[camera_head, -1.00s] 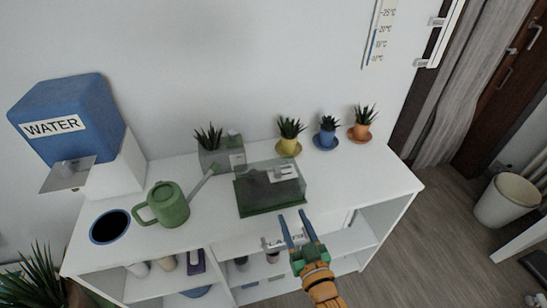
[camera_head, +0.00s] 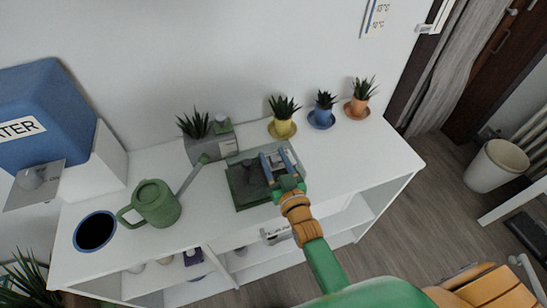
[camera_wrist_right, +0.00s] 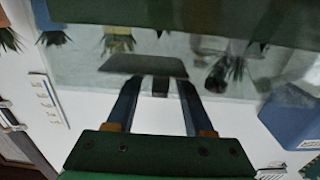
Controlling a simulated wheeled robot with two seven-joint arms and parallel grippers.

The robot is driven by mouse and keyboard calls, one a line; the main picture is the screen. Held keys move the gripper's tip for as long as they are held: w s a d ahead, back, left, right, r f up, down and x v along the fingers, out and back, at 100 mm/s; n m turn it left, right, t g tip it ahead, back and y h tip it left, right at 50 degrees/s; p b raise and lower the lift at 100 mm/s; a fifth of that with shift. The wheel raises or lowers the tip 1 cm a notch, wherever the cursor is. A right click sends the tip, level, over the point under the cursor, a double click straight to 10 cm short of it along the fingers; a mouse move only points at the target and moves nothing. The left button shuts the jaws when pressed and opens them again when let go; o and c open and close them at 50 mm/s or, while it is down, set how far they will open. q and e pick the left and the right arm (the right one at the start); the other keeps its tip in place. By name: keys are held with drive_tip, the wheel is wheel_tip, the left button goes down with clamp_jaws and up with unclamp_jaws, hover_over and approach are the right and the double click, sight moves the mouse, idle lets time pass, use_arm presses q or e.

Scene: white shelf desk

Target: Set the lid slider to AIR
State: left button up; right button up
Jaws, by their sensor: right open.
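A clear box with a green base (camera_head: 243,202) stands on the white shelf desk, right of the green watering can. My right gripper (camera_head: 275,160) is over the right part of its lid, with open blue fingers pointing toward the wall. The gripper hides most of the pale slider area there, and the slider's setting and lettering cannot be read. In the right wrist view, the open fingers (camera_wrist_right: 159,84) reach up to a dark, flat piece (camera_wrist_right: 145,65), with a small grey part between them. I cannot tell whether they touch it. My left gripper is out of view.
Potted plants in yellow (camera_head: 283,127), blue (camera_head: 321,119) and orange (camera_head: 356,107) pots line the wall. A grey planter (camera_head: 200,150) stands close behind the box. The watering can (camera_head: 155,204) and blue water dispenser (camera_head: 45,115) are left. The desk's right end is clear.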

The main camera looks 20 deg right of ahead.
drive_tip(key=shift+s+r, duration=0.1)
drive_tip(key=shift+s, duration=0.05)
drive_tip(key=c, duration=0.6)
clamp_jaws()
idle(0.5)
